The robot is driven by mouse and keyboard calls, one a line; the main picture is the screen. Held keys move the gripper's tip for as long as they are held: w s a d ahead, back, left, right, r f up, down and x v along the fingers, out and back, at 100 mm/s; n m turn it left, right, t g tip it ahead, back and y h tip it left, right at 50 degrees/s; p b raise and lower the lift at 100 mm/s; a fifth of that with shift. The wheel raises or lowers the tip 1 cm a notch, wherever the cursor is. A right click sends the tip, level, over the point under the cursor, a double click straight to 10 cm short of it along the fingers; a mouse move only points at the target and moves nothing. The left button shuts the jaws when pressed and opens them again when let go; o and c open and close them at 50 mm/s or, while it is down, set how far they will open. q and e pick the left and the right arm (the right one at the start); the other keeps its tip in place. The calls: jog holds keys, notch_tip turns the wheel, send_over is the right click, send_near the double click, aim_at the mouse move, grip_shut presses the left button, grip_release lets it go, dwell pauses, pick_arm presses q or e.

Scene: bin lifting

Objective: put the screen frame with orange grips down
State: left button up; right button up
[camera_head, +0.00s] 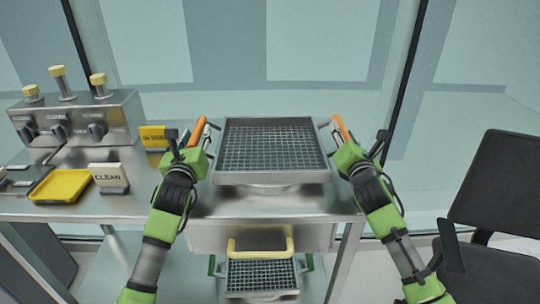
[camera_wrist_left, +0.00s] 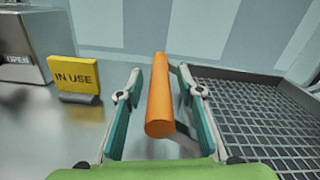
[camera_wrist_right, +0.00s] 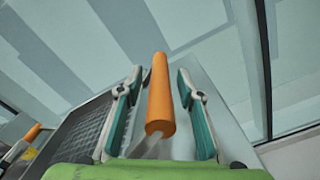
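The screen frame (camera_head: 272,177) is a grey metal tray with a mesh floor. It sits level over a round metal base (camera_head: 270,189) on the steel table. Its left orange grip (camera_head: 197,131) and right orange grip (camera_head: 341,128) stick out at the sides. My left gripper (camera_head: 206,136) is open, with its fingers on either side of the left grip and gaps showing in the left wrist view (camera_wrist_left: 160,95). My right gripper (camera_head: 336,137) is open around the right grip, with gaps in the right wrist view (camera_wrist_right: 161,95). The contact under the frame is partly hidden.
A valve box (camera_head: 80,120), a yellow tray (camera_head: 62,186), a "CLEAN" sign (camera_head: 109,178) and a yellow "IN USE" sign (camera_head: 153,136) stand on the left. A second mesh frame (camera_head: 262,276) with green grips sits below. A black chair (camera_head: 500,190) is at the right.

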pick_arm(q)
jog(key=s, duration=1)
jog(key=shift+s+d, duration=0.15)
jog(key=shift+s, duration=0.15)
pick_arm(e)
jog(key=shift+s, duration=0.1)
pick_arm(q)
jog(key=shift+s, duration=0.1)
pick_arm(e)
jog(key=s, duration=1.2)
jog(key=shift+d, duration=0.15)
